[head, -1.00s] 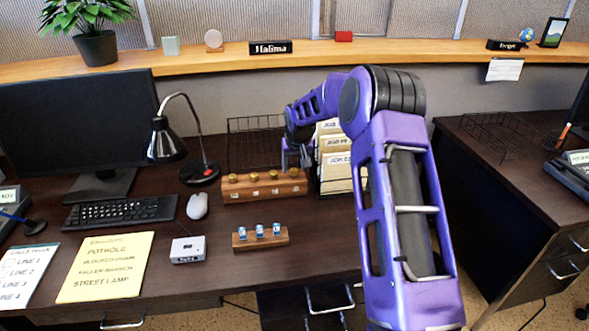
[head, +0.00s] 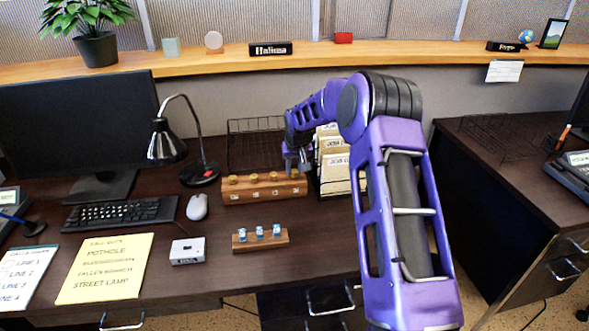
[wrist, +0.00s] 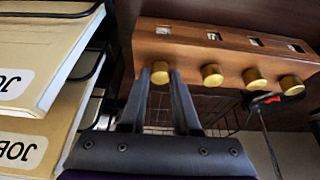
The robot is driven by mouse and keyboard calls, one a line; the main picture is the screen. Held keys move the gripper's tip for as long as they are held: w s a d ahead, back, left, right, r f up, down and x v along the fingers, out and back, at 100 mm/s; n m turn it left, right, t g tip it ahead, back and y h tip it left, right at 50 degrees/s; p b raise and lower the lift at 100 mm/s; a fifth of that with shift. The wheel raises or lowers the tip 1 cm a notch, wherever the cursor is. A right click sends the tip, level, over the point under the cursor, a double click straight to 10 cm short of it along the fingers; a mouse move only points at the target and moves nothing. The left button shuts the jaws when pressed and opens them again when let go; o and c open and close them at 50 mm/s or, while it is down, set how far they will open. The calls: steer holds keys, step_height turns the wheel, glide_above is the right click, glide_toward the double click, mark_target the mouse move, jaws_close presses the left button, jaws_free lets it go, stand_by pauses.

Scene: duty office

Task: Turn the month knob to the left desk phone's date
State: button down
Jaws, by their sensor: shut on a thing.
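A wooden block with several brass knobs (head: 264,188) stands on the left desk, each knob paired with a small window too small to read. My gripper (wrist: 160,76) is shut on the brass knob at the block's left end in the wrist view (wrist: 160,70), one finger on each side. In the head view my gripper (head: 296,164) is at the block's right end and hides that knob. The left desk phone (head: 9,198) is cut off by the left picture edge; its display is hard to read now, though NOV showed earlier.
A file rack with folders (head: 335,165) stands close right of the block. A smaller wooden block (head: 260,240) with three blue-and-white pieces lies in front. A lamp (head: 200,174), mouse (head: 197,206) and small white box (head: 187,251) are nearby. A wire tray (head: 255,145) is behind.

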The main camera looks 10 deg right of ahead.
steer(key=shift+d+r+n+y+p, duration=0.1)
steer(key=shift+n+y+p, duration=0.4)
steer(key=shift+n+p, duration=0.6)
steer(key=shift+n+y, duration=0.6)
steer(key=shift+n, duration=1.1)
steer(key=shift+g+p, duration=0.3)
steer(key=c, duration=0.6)
jaws_free()
steer(key=p+v, duration=0.1)
steer(key=v, duration=1.6)
steer(key=shift+s+d+r, duration=0.1)
